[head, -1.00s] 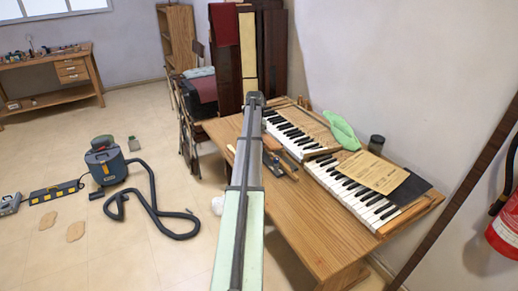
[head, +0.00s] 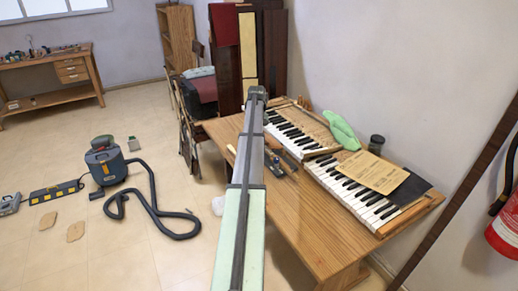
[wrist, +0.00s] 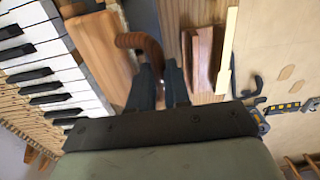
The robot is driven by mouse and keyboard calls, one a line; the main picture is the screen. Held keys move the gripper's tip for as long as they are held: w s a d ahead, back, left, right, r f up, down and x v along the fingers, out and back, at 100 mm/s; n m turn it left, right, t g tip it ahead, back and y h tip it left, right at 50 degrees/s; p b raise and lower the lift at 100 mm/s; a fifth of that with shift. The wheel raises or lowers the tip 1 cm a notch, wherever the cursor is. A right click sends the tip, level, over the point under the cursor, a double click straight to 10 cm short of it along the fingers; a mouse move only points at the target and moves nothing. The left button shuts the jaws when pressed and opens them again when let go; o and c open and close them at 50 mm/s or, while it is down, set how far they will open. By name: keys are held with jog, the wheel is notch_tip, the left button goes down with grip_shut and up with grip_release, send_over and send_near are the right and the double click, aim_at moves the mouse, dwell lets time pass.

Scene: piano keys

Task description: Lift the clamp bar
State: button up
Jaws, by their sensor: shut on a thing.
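In the wrist view my gripper (wrist: 162,68) has its two dark fingers close together. A reddish-brown rounded bar with a curved end (wrist: 140,42), which I take for the clamp bar, is at the fingertips, and the fingers are shut on it. Its held part is mostly hidden between and behind the fingers. In the head view my own arm hides the gripper and the bar.
Reddish-brown wood pieces (wrist: 202,58) and a pale strip (wrist: 228,52) are right of the fingers. The near tabletop is clear.

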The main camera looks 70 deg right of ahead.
jog(key=shift+s+d, duration=0.1)
jog(key=shift+s, duration=0.1)
jog(key=shift+s+d+r, duration=0.25)
jog(key=shift+r, duration=0.25)
jog(key=shift+s+d+r, duration=0.2)
jog(key=shift+r, duration=0.25)
jog(key=shift+d, duration=0.1)
jog(key=shift+s+d+r, duration=0.55)
jog(key=shift+s+r, duration=0.05)
jog(key=shift+r, duration=0.15)
jog(key=shift+s+d+r, duration=0.6)
jog(key=shift+s+d, duration=0.05)
jog(key=shift+d, duration=0.1)
jog(key=shift+s+d, duration=0.1)
dwell(0.4)
